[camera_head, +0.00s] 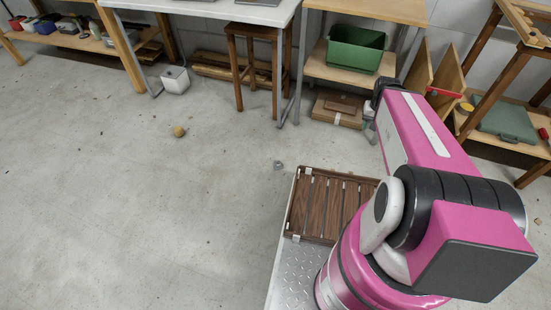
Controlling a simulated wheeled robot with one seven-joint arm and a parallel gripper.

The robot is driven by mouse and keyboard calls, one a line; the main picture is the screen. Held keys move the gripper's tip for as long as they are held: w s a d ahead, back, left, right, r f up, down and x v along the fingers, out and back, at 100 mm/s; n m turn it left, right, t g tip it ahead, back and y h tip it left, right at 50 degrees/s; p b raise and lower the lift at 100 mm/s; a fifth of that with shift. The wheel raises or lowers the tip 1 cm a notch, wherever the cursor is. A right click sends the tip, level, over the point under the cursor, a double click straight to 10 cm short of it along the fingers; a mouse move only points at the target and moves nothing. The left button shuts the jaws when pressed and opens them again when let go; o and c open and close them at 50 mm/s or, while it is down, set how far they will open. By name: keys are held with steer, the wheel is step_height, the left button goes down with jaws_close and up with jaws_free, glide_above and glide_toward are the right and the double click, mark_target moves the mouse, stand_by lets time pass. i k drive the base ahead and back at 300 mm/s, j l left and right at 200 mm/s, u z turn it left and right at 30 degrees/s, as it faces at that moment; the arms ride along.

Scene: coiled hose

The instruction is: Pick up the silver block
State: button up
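A small silver-grey lump (278,165) lies on the concrete floor, just beyond the back left corner of the wooden slatted tray. It looks like the silver block, but it is too small to make out its exact shape. My pink arm reaches away from me on the right. The end of my arm, with my gripper (369,118), is mostly hidden behind the pink link, to the right of the grey lump and well apart from it. I cannot tell whether its fingers are open or shut.
A wooden slatted tray (316,207) lies on my metal deck. A stool (254,32), a shelf with a green bin (355,50) and workbenches line the back. The left floor is clear.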

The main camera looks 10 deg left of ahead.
mark_target(278, 165)
steer(key=l+u, duration=0.1)
steer(key=u, duration=0.3)
steer(key=l+u, duration=0.1)
steer(key=u, duration=0.35)
steer(key=l+u, duration=0.15)
steer(key=u, duration=0.25)
steer(key=l+u, duration=0.15)
steer(key=u, duration=0.25)
steer(key=k+l, duration=0.1)
steer(key=l, duration=0.35)
steer(key=k+l+u, duration=0.15)
steer(key=l, duration=0.3)
steer(key=j+z, duration=0.7)
steer(key=j, duration=0.15)
steer(key=k+j+z, duration=0.15)
steer(key=j+z, duration=0.15)
steer(key=k+j+z, duration=0.2)
steer(key=j+z, duration=0.15)
steer(key=j, duration=0.15)
